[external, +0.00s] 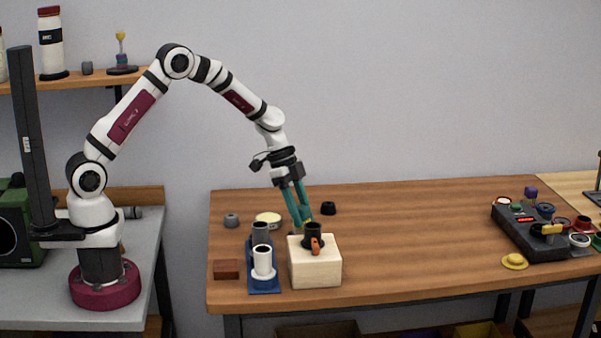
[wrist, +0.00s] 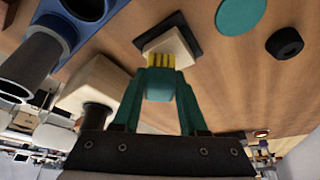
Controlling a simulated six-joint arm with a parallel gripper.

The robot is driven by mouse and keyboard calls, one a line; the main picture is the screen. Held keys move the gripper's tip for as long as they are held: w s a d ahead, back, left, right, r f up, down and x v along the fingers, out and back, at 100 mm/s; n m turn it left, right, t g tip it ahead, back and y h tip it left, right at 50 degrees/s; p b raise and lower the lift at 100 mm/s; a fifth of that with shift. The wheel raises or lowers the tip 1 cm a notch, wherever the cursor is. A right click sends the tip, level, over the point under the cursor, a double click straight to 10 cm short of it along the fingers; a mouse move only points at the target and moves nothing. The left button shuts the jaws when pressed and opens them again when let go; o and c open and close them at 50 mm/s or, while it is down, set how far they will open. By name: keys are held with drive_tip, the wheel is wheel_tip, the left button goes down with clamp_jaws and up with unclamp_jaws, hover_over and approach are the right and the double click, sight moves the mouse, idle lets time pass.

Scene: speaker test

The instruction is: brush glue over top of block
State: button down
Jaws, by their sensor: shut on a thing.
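My gripper (external: 304,220), with teal fingers, points down just behind a large cream block (external: 315,268). It is shut on a brush; its yellow bristles (wrist: 162,61) show beyond the fingertips (wrist: 160,85) in the wrist view. The bristles overlap a small pale block (wrist: 172,42) on a dark square pad (wrist: 198,30); I cannot tell whether they touch it. That small block is hidden in the external view. A black cup (external: 313,232) stands on the large block, with an orange piece (external: 315,246) at its front. No glue can be made out.
A blue tray (external: 264,288) with a white cup (external: 263,262) and a grey cup stands left of the large block. A brown block (external: 227,269) lies further left. A black puck (external: 328,208) lies behind. A dark control box (external: 530,235) is at the right; the table between is clear.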

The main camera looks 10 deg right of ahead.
drive_tip(key=shift+d, duration=2.3)
drive_tip(key=shift+f, duration=0.15)
wheel_tip(320, 180, up, 7)
drive_tip(key=w+a+r+n+t+h, duration=0.1)
drive_tip(key=w+a+r+n, duration=0.3)
drive_tip(key=w+r, duration=0.5)
drive_tip(key=w+a+r+n+t, duration=0.2)
drive_tip(key=a+r+n, duration=0.5)
drive_tip(key=a+r, duration=0.4)
drive_tip(key=w+a+r+n+t+y, duration=0.1)
drive_tip(key=w+a+r+n+t, duration=0.2)
drive_tip(key=a+r, duration=0.9)
wheel_tip(320, 180, up, 4)
drive_tip(key=w+n, duration=0.2)
drive_tip(key=n, duration=0.2)
drive_tip(key=shift+f+y, duration=0.15)
drive_tip(key=shift+y, duration=0.15)
drive_tip(key=shift+d, duration=0.1)
